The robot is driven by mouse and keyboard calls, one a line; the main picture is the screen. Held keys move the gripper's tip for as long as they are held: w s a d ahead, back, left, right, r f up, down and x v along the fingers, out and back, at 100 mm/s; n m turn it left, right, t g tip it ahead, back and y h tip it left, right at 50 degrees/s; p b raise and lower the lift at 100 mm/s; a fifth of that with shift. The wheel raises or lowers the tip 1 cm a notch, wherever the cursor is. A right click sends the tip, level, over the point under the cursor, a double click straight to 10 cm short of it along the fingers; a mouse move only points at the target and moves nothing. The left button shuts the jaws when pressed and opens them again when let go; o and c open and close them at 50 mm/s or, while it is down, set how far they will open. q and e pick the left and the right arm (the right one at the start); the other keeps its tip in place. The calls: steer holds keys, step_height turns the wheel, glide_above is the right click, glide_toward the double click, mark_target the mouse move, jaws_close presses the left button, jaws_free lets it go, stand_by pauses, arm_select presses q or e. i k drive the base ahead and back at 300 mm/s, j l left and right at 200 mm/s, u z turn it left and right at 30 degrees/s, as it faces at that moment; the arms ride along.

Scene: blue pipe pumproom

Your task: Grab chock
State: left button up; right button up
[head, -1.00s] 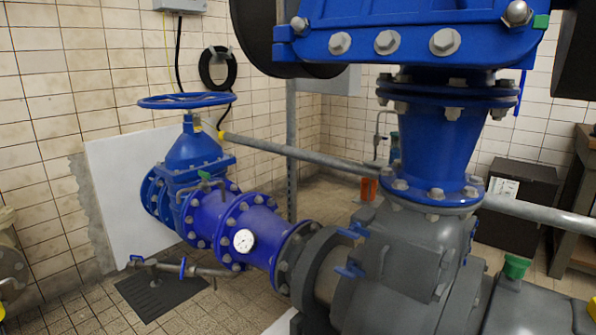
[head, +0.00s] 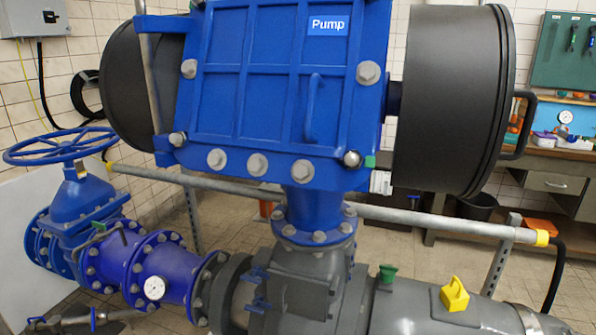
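A small yellow block with a loop handle (head: 455,295) sits upright on top of the grey horizontal pipe (head: 410,312) at the lower right of the head view. It may be the chock; no other thing shows clearly as one. Neither of my grippers is in view, so nothing shows of their distance to it.
The big blue pump (head: 275,95) and dark round drum (head: 450,100) fill the upper middle. A grey rail (head: 430,222) runs behind the pipe. A blue handwheel valve (head: 80,190) stands left. A workbench (head: 555,155) is at the back right, with open floor before it.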

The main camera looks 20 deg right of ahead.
mark_target(454, 298)
steer(key=z, duration=1.75)
steer(key=i+l, duration=0.3)
steer(key=i+u, duration=0.05)
